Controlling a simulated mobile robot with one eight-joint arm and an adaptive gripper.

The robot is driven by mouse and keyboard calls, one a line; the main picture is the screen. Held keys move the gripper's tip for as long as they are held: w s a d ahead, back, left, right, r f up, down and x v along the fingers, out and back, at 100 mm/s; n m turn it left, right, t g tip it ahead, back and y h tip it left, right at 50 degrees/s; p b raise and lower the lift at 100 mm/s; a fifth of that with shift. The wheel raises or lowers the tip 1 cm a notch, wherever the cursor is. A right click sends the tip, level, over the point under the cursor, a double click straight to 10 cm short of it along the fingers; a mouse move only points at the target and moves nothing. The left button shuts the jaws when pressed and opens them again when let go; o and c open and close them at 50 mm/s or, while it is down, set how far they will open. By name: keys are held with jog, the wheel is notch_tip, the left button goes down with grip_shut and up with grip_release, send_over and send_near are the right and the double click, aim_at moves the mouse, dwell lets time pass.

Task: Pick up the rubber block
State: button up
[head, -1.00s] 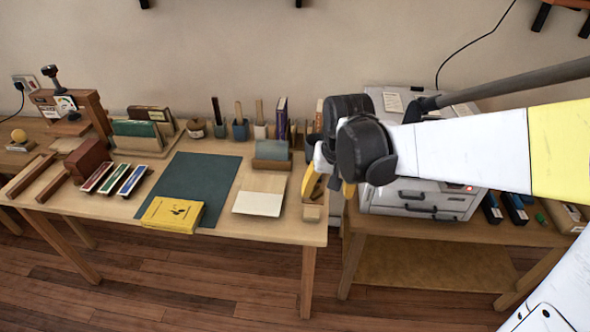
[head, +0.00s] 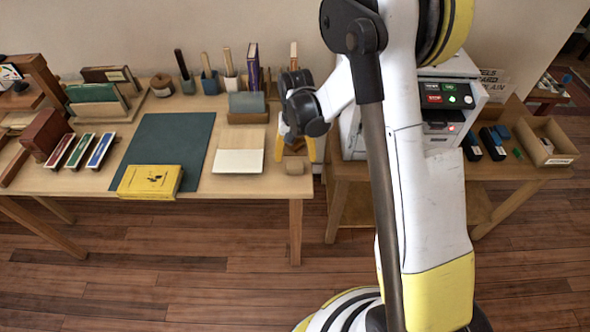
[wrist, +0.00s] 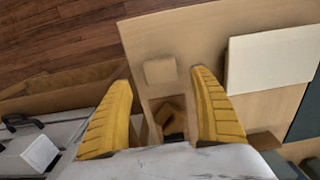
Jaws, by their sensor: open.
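A small tan block (head: 295,165), which looks like the rubber block, lies at the right front end of the wooden table. In the wrist view the block (wrist: 160,70) lies flat on the table, between and just beyond my yellow fingertips. My gripper (head: 294,155) points down over that end of the table, its fingers open and apart with nothing between them. I cannot tell its exact height above the block. A small open wooden box (wrist: 168,115) with brown pieces inside sits right beside the block, between the fingers in the wrist view.
A cream sheet on a board (head: 238,161), a green mat (head: 180,140) and a yellow box (head: 150,181) lie to the left. Holders with tools and a purple book (head: 252,68) stand behind. A grey-white machine (head: 455,100) stands on a second table at the right.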

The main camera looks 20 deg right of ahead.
aim_at(295, 164)
jog(key=f+b, duration=0.1)
jog(key=f, duration=0.1)
jog(key=f+b, duration=0.1)
jog(key=f, duration=0.2)
jog(key=shift+s+a+b, duration=0.1)
jog(key=shift+s+b, duration=0.1)
jog(key=shift+b, duration=0.15)
jog(key=shift+r, duration=0.1)
jog(key=shift+c, duration=0.2)
jog(key=c, duration=1)
jog(key=shift+r, duration=0.15)
